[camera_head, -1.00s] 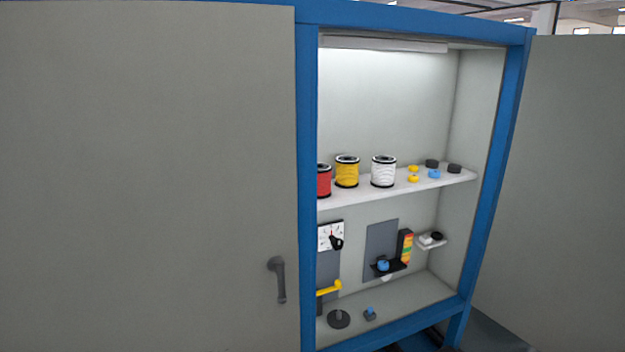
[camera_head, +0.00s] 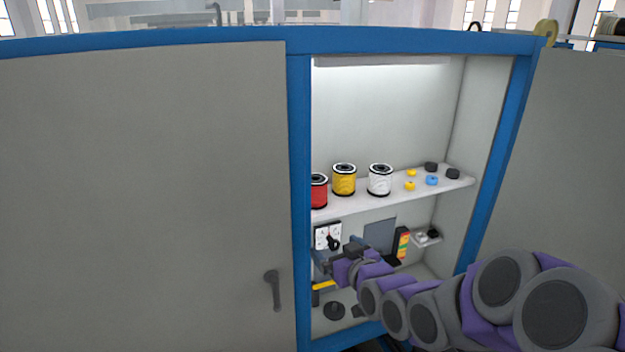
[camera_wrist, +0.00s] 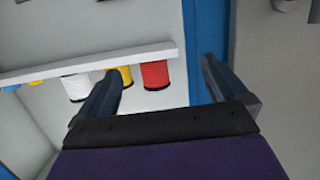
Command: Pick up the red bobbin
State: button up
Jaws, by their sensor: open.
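The red bobbin (camera_head: 319,192) stands upright at the left end of the visible shelf, partly cut off by the blue cabinet post in the head view. In the wrist view, which looks upside down, the red bobbin (camera_wrist: 155,74) shows between my two fingers. My gripper (camera_head: 332,255) is open and empty, below the shelf in the head view and apart from the bobbin. In the wrist view its fingers are spread (camera_wrist: 162,67), the left one overlapping the yellow bobbin in the picture.
A yellow bobbin (camera_head: 344,181) and a white bobbin (camera_head: 380,180) stand right of the red one on the shelf (camera_head: 395,195). Small yellow, blue and black pieces lie further right. The blue post (camera_head: 299,190) and closed left door (camera_head: 150,200) border the opening. Space above the bobbins is clear.

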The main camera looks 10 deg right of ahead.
notch_tip(320, 180, up, 5)
jog(key=w+d+t+p, duration=0.1)
jog(key=w+d+t, duration=0.2)
jog(key=p, duration=0.2)
send_near(319, 193)
jog(key=w, duration=0.2)
jog(key=shift+y, duration=0.3)
jog(key=x, duration=0.6)
jog(key=shift+w+d+f, duration=0.1)
jog(key=shift+d+f, duration=0.25)
jog(key=shift+w+a+r, duration=0.15)
jog(key=shift+w+a, duration=0.1)
jog(key=shift+a, duration=0.05)
jog(key=x, duration=0.4)
jog(key=shift+a+r+p, duration=0.15)
jog(key=shift+r+p, duration=0.05)
jog(key=shift+p, duration=0.1)
jog(key=shift+w, duration=0.35)
jog(key=c, duration=1.1)
